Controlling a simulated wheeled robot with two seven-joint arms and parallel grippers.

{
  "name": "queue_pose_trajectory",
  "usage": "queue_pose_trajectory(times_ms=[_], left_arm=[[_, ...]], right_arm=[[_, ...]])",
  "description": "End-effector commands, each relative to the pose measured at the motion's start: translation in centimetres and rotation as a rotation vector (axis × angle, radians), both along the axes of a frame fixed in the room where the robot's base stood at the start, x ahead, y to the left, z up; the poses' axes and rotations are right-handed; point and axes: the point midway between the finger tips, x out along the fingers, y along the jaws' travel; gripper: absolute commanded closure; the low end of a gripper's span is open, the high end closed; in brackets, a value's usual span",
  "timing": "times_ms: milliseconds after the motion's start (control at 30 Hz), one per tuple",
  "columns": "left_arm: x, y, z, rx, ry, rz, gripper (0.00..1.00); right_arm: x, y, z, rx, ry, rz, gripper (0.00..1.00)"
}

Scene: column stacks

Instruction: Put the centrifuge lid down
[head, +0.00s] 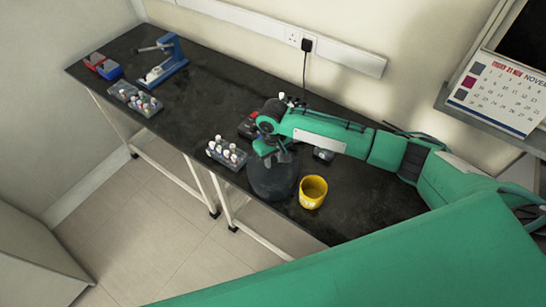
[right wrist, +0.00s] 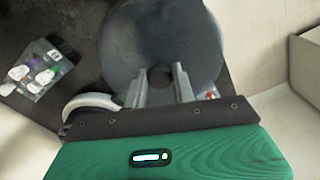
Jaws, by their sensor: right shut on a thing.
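The centrifuge lid is a dark grey round disc (head: 272,183) near the front edge of the black bench in the head view. I cannot tell whether the lid touches the bench. The centrifuge is not clearly seen; my right arm hides part of the bench behind the lid. My left gripper is not in view.
A rack of vials (head: 228,155) stands just left of the lid, and a yellow cup (head: 313,193) close to its right. Another rack (head: 134,99) and a blue device (head: 168,62) are far left. The bench (head: 195,105) between is clear.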

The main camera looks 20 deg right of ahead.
Motion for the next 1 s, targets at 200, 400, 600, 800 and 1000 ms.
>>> queue_pose_trajectory(times_ms=[200, 400, 600, 800, 1000], left_arm=[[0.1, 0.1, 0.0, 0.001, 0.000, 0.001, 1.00], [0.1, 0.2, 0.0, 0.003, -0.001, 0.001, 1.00], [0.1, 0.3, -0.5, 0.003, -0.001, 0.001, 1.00], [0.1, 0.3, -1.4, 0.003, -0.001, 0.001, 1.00], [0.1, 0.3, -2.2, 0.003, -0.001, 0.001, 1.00]], right_arm=[[0.0, 0.0, -0.1, 0.000, 0.001, 0.000, 0.52], [0.0, 0.0, -0.1, 0.000, 0.000, 0.000, 0.52], [0.1, 0.0, 1.6, 0.002, -0.003, 0.001, 0.52], [0.1, 0.0, 5.8, 0.002, -0.004, 0.001, 0.52], [0.1, 0.1, 9.7, 0.001, -0.002, 0.000, 0.52]])
